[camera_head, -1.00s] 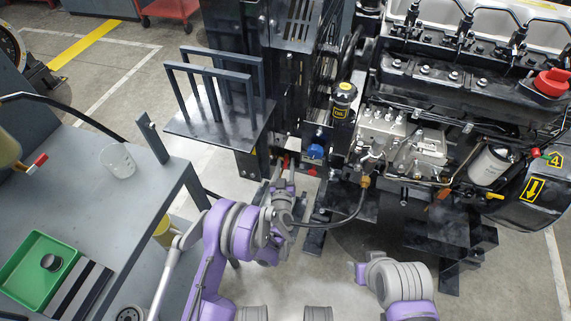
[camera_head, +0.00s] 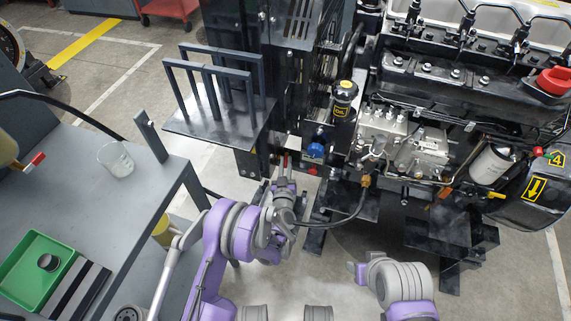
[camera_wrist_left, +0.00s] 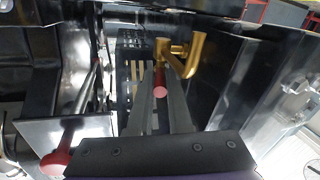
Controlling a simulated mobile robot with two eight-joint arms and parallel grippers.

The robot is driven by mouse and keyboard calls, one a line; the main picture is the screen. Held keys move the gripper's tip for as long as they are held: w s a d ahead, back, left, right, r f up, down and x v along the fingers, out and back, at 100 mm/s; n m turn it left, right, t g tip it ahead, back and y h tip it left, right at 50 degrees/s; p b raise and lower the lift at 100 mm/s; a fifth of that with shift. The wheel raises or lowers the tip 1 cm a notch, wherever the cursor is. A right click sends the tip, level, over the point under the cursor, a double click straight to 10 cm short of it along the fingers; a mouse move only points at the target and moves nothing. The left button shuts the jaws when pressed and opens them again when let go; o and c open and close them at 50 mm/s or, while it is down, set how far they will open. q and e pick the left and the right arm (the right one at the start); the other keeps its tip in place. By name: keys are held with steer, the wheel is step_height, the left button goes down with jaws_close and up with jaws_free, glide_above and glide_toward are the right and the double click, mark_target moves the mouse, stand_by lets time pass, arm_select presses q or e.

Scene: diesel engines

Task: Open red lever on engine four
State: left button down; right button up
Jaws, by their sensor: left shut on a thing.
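The red lever (camera_wrist_left: 159,92) sits on a brass valve (camera_wrist_left: 181,52) in the left wrist view, its round end facing me. My left gripper (camera_wrist_left: 160,95) has one finger on each side of the lever and is shut on it. In the head view my left gripper (camera_head: 284,172) is low at the engine stand, and the lever is mostly hidden there. The engine (camera_head: 440,75) with the yellow 4 label (camera_head: 556,160) stands at the right. My right gripper is not in view; only part of that arm shows at the bottom.
A grey table (camera_head: 85,190) with a green tray (camera_head: 38,268) and a clear beaker (camera_head: 116,160) is at the left. A black hose (camera_head: 350,213) hangs right of my left gripper. A second red knob (camera_wrist_left: 54,163) is at the lower left in the wrist view.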

arm_select(q)
steer(key=shift+w+d+n+g+y+b, duration=0.1)
steer(key=shift+d+n+g+y+b, duration=0.2)
steer(key=shift+n+y+b, duration=0.8)
steer(key=shift+s+d+n+g+y+b, duration=0.15)
steer(key=shift+d+n+y+b, duration=0.4)
steer(key=shift+y, duration=1.1)
steer(key=shift+w+d+n+g+y+b, duration=0.2)
steer(key=shift+n+y+b, duration=0.45)
steer(key=shift+n+y, duration=0.5)
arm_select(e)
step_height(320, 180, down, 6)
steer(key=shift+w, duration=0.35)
arm_select(q)
steer(key=shift+a, duration=0.1)
steer(key=c, duration=0.8)
jaws_free()
steer(key=shift+c, duration=0.2)
steer(key=p+v, duration=0.1)
steer(key=v, duration=0.9)
steer(key=shift+s+d, duration=0.25)
steer(key=shift+s, duration=0.1)
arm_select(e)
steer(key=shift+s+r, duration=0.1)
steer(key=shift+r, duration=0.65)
